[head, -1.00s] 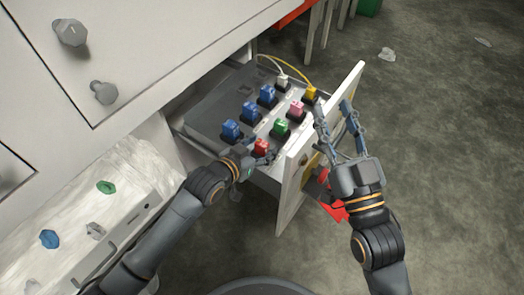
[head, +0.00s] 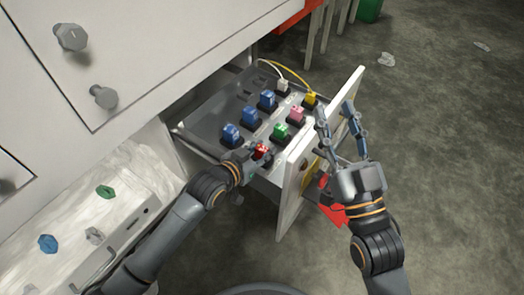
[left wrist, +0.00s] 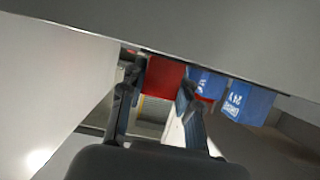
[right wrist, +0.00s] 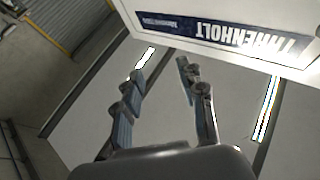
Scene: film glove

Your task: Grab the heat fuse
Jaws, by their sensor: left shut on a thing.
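A red fuse (head: 261,150) stands at the near end of the fuse rows in the open drawer (head: 205,108). My left gripper (head: 257,155) is shut on it, partly hiding it. In the left wrist view the red fuse (left wrist: 164,78) is between the two fingers (left wrist: 161,85), with blue fuses (left wrist: 247,103) to its right. No readable label shows which fuse is the heat fuse. My right gripper (head: 334,112) is open and empty, outside the drawer front. The right wrist view shows its fingers (right wrist: 160,78) apart.
A green fuse (head: 280,131), a pink fuse (head: 296,114), a yellow plug (head: 310,99), a white plug (head: 282,86) and blue fuses (head: 231,132) stand close by. The drawer front (head: 322,145) rises beside my right arm. Coloured knobs (head: 105,191) are on the lower left surface.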

